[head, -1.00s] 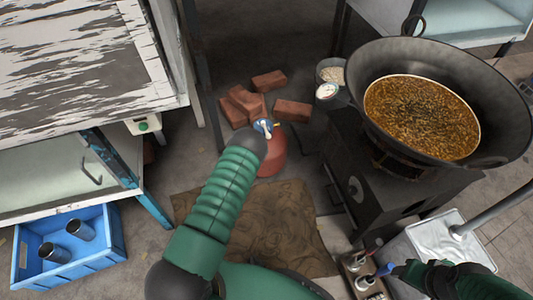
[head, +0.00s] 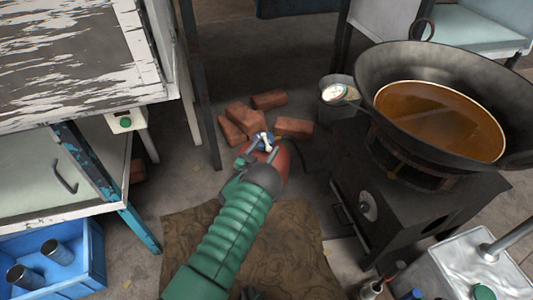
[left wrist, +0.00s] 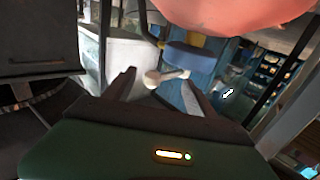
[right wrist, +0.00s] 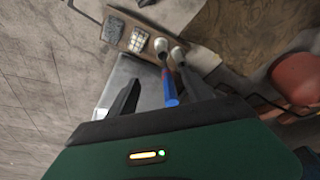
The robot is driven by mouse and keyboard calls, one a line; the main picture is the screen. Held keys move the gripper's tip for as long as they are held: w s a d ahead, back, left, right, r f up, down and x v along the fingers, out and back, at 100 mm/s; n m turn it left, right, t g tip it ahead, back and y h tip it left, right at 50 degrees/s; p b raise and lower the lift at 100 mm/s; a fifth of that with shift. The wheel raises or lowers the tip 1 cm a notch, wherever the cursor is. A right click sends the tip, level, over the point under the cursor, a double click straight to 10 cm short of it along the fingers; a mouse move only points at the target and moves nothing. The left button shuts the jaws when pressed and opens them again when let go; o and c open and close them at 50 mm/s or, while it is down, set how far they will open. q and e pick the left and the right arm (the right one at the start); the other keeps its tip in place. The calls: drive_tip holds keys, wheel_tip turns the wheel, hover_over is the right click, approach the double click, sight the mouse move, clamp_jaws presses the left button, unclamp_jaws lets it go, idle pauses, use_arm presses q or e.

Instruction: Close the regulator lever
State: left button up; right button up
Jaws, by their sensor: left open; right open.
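The red gas cylinder (head: 280,164) stands on the floor, with the blue regulator (head: 259,137) and its pale lever (head: 265,142) on top. My left gripper (head: 261,149) is open, its fingers reaching up to the regulator. In the left wrist view the pale lever (left wrist: 166,77) lies between the two open fingers (left wrist: 160,88), with the blue regulator (left wrist: 195,58) just beyond and the red cylinder (left wrist: 260,12) at the top. Whether a finger touches the lever I cannot tell. My right gripper (right wrist: 165,95) is open, near a blue-handled tool (right wrist: 169,88); contact is unclear.
Red bricks (head: 240,118) lie behind the cylinder. A black stove (head: 385,205) carries a large wok (head: 395,70) at right. A white-framed table (head: 60,60) and blue crate (head: 75,280) stand left. A mat (head: 185,225) lies on the floor in front.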

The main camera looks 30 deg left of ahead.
use_arm(q)
drive_tip(key=shift+w, duration=0.45)
drive_tip(key=shift+r, duration=0.1)
clamp_jaws()
